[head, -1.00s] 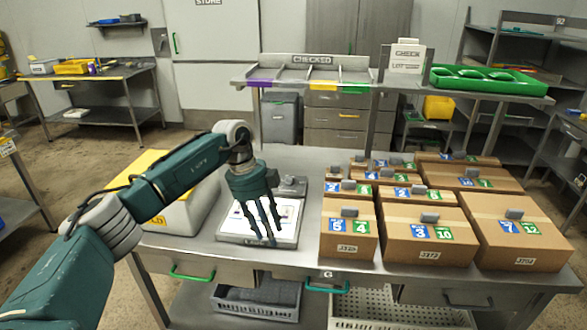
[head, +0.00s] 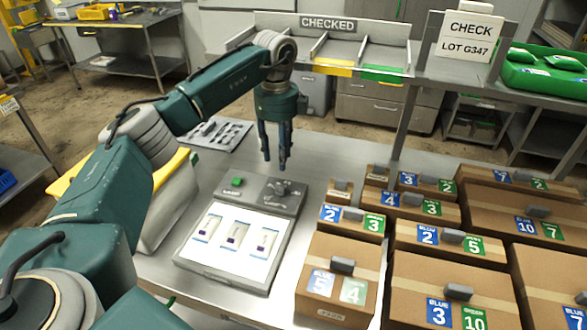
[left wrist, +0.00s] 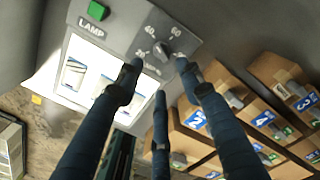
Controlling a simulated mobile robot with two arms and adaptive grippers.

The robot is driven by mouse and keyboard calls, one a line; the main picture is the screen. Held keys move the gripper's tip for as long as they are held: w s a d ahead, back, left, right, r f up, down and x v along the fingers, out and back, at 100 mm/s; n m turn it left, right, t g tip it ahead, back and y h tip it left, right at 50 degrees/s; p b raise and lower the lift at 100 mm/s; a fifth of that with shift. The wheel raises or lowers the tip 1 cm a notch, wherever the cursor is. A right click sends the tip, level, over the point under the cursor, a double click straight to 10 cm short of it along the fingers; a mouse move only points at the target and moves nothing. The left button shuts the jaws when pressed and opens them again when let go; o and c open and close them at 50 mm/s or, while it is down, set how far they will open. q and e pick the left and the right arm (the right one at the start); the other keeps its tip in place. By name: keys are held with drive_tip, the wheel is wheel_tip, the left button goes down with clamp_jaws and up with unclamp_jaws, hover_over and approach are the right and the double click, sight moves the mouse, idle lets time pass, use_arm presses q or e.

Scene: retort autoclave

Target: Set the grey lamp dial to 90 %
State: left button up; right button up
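The lamp box (head: 184,262) lies on the steel table with a lit white top and a grey control panel along its far edge. The grey lamp dial (head: 279,188) is on that panel, right of a green button (head: 237,181). In the left wrist view the dial (left wrist: 165,49) shows beside the marks 20, 40 and 60; its exact setting is hard to read. My left gripper (head: 276,165) points down above and just behind the dial, apart from it. Its three fingers (left wrist: 158,72) are spread with nothing between them. My right gripper is not in view.
Several cardboard boxes (head: 337,302) with blue and green number labels stand right of the lamp box. A white container with a yellow top (head: 170,220) stands left. A grey tray of tools (head: 215,133) lies behind. The CHECKED shelf (head: 360,55) rises at the back.

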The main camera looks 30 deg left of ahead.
sight(280, 186)
use_arm(q)
drive_tip(key=f, duration=0.2)
drive_tip(key=f+p, duration=0.1)
drive_tip(key=shift+s+f, duration=0.35)
drive_tip(key=shift+s, duration=0.05)
drive_tip(key=f, duration=0.2)
drive_tip(key=f+p, duration=0.2)
drive_tip(key=f, duration=0.1)
drive_tip(key=shift+w+f, duration=0.25)
drive_tip(key=shift+f, duration=0.6)
clamp_jaws()
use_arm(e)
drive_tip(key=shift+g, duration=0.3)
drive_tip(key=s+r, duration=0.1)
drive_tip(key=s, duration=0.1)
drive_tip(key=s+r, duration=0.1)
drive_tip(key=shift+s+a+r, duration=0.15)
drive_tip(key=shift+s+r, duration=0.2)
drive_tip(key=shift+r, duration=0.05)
